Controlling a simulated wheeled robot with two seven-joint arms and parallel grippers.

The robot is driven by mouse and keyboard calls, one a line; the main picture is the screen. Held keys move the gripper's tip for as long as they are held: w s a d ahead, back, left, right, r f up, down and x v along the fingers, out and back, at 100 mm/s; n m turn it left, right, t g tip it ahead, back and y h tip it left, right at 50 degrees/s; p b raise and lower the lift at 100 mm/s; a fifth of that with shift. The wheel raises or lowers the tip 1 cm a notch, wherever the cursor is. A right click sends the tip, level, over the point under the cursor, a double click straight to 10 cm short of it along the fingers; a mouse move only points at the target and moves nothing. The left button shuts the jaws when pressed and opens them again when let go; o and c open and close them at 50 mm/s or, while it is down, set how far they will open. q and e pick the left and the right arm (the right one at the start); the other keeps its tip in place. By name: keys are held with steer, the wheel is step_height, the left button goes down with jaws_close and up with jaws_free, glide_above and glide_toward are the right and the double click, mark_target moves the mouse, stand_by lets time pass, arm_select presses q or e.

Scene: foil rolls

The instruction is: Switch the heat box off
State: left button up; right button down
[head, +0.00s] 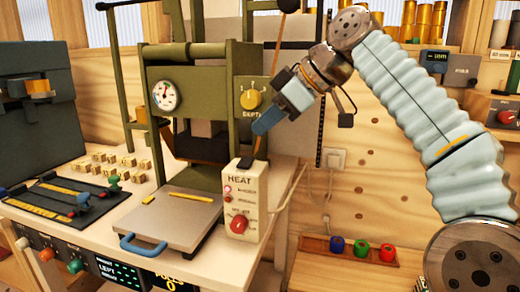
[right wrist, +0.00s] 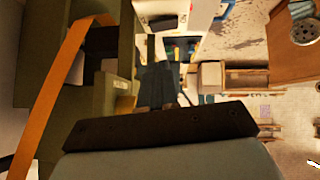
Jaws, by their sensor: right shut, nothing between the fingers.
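The heat box (head: 240,182) is a cream box marked HEAT at the front right of the bench, beside the olive press. Its front has a glowing red light, a second small light and a red knob (head: 239,223). A black switch piece (head: 245,163) sits on its top. My right gripper (head: 262,126) is shut and empty, in the air above the box, in front of the press's right side. It looks apart from the box. The gripper's dark fingers (right wrist: 156,85) show in the right wrist view. My left gripper is out of view.
The olive press (head: 190,70) has a gauge and a yellow depth knob (head: 251,99). An orange strap (head: 272,90) hangs close to my right gripper. A flat plate with a blue handle (head: 143,245) lies left of the box. A tray of coloured rings (head: 348,249) stands lower right.

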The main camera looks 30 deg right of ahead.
steer(key=b, duration=0.1)
glide_above(261, 166)
steer(key=f, duration=0.4)
steer(key=shift+s+a+f, duration=0.1)
steer(key=shift+a, duration=0.1)
steer(key=shift+f, duration=0.6)
steer(key=shift+f, duration=0.1)
steer(key=shift+w+d+f+b, duration=0.2)
steer(key=shift+f+b, duration=0.2)
steer(key=shift+b, duration=0.15)
steer(key=shift+d, duration=0.15)
steer(key=shift+f, duration=0.1)
